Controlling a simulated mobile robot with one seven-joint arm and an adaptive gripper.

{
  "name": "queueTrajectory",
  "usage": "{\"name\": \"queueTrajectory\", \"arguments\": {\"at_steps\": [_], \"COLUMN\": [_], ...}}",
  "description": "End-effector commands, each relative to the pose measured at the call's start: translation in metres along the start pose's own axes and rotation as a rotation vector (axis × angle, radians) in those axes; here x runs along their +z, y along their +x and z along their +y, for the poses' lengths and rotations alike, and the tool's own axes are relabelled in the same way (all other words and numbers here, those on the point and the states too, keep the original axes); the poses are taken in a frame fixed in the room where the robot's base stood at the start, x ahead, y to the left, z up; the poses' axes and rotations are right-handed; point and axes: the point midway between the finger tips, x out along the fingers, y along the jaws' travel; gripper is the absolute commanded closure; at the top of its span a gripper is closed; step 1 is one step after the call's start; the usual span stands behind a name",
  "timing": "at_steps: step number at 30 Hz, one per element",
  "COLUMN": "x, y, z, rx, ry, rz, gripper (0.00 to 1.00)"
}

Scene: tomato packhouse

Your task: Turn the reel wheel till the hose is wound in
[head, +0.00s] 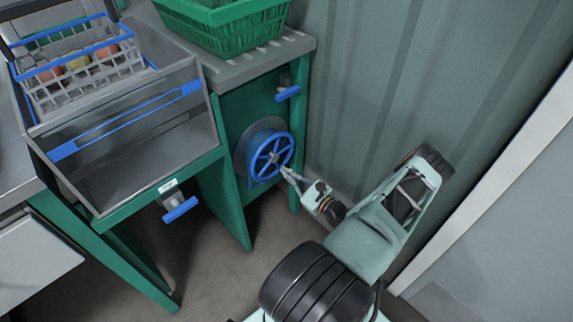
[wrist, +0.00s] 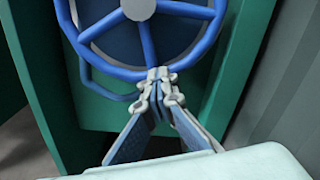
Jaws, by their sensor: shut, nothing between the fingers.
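The blue spoked reel wheel (head: 272,157) is mounted on the green side panel of the bench, in front of a round grey drum (head: 246,146). In the wrist view, the wheel (wrist: 147,42) fills the top, with its pale hub at the upper edge. A thinner blue tube (wrist: 93,88) curves below the rim; I cannot tell if it is the hose. My gripper (head: 285,172) is shut and empty. Its fingertips (wrist: 158,80) are together at the lower rim, overlapping it in view; contact is unclear. No long run of loose hose shows.
A grey sink-like bin (head: 140,182) with a wire basket (head: 90,83) stands left. A green crate (head: 232,35) sits on the bench above the wheel. Blue-handled valves (head: 288,93) (head: 180,209) stick out nearby. A corrugated wall (head: 350,90) is close on the right.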

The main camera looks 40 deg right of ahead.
Motion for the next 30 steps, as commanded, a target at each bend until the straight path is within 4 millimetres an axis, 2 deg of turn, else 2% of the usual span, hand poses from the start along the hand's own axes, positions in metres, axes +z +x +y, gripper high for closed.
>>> {"name": "queueTrajectory", "arguments": {"at_steps": [1, 18, 30], "x": [0.013, 0.026, 0.038], "y": [0.014, 0.013, 0.013], "z": [0.005, 0.041, 0.05], "rx": [0.001, 0.005, 0.005], "ry": [0.048, 0.588, 0.88], "rz": [-0.03, -0.029, -0.028], "gripper": [1.0, 1.0, 1.0]}}
